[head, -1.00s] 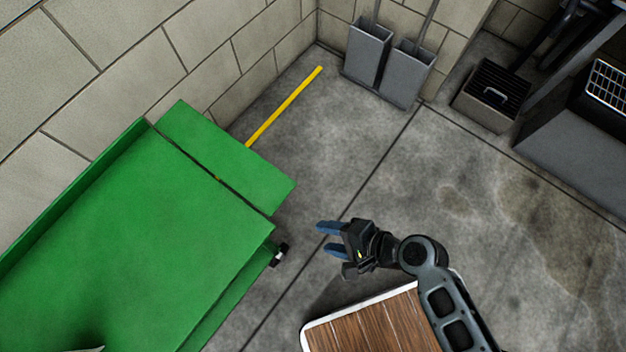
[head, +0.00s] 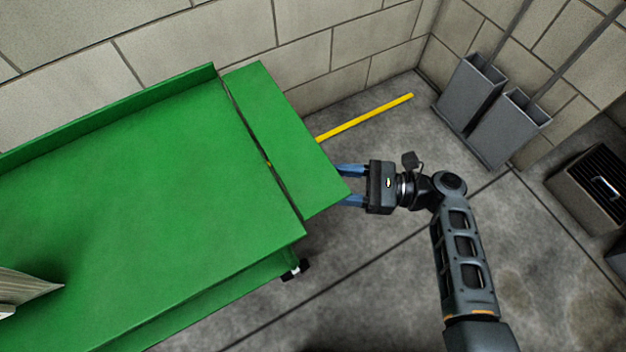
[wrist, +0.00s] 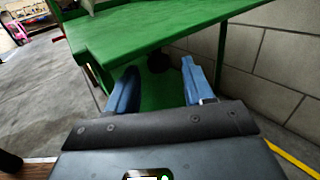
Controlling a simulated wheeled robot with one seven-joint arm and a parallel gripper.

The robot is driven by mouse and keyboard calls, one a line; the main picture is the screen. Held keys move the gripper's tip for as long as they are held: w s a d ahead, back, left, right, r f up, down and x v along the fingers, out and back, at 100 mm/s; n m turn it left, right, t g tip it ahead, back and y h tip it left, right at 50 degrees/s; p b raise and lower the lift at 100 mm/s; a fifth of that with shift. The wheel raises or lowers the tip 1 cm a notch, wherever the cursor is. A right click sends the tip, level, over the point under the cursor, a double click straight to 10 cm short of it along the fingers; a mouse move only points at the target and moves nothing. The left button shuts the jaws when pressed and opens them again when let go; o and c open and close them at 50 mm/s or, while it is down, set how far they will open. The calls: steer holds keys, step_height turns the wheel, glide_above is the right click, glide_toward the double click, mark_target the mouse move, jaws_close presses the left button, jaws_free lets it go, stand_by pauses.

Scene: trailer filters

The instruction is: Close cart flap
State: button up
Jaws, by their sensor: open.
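The green cart (head: 150,180) fills the left of the head view. Its flap (head: 285,140) is a flat green panel at the cart's right end, folded out roughly level with the top, with a narrow dark gap along the hinge line. My gripper (head: 350,184) is at the flap's outer right corner. Its two blue fingers are spread and empty, and their tips are partly hidden by the flap edge. In the wrist view, the open fingers (wrist: 160,88) point at the green panel (wrist: 150,28), which lies above and beyond them. I cannot tell whether they touch it.
A block wall (head: 330,50) runs behind the cart. A yellow bar (head: 365,117) lies on the floor beyond the flap. Two grey dustpans (head: 490,110) stand by the corner, and a dark vented box (head: 595,185) sits at the right.

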mark_target(313, 182)
steer(key=shift+a+b, duration=0.45)
steer(key=shift+a, duration=2.15)
steer(key=shift+c, duration=0.5)
jaws_close()
